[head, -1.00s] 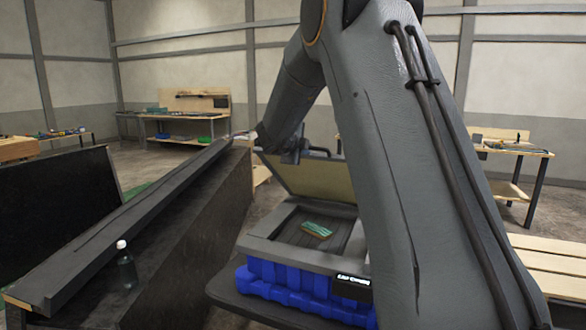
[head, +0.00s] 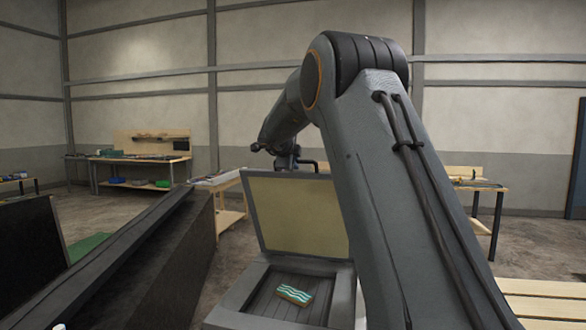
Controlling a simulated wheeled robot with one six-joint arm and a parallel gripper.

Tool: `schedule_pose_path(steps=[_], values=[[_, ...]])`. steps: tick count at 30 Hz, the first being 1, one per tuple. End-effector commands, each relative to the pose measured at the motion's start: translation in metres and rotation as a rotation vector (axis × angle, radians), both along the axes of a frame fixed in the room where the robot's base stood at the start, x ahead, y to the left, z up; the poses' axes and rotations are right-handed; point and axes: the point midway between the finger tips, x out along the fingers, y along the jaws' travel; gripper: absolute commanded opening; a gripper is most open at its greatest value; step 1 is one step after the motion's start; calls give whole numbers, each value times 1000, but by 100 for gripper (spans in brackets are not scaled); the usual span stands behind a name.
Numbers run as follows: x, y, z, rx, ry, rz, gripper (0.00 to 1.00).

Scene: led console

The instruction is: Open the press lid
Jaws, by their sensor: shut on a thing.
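The press lid (head: 295,215) stands raised and nearly upright at the back of the press, its pale yellow inner face toward me. The grey press base (head: 240,306) lies open below it. A green and white striped piece (head: 294,295) rests inside on the dark bed. My gripper (head: 288,163) is at the lid's top edge, shut on the dark lid handle (head: 312,164). The fingers are small and partly hidden behind the lid. My arm covers the right side of the lid and press.
A dark conveyor-like ledge (head: 125,240) runs along the left of the press. Wooden workbenches (head: 140,158) stand farther back at left and right. A slatted wooden surface (head: 545,295) is at the lower right. Open floor shows between the benches.

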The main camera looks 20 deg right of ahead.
Motion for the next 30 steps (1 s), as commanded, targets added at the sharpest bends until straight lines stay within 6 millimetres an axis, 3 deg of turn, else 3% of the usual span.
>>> schedule_pose_path(steps=[19, 20, 23, 30], values=[[2, 4, 0, 11, 27, 8, 0], [2, 4, 0, 11, 27, 8, 15], [2, 4, 0, 11, 27, 9, 30], [3, 5, -1, 12, 27, 11, 30]])
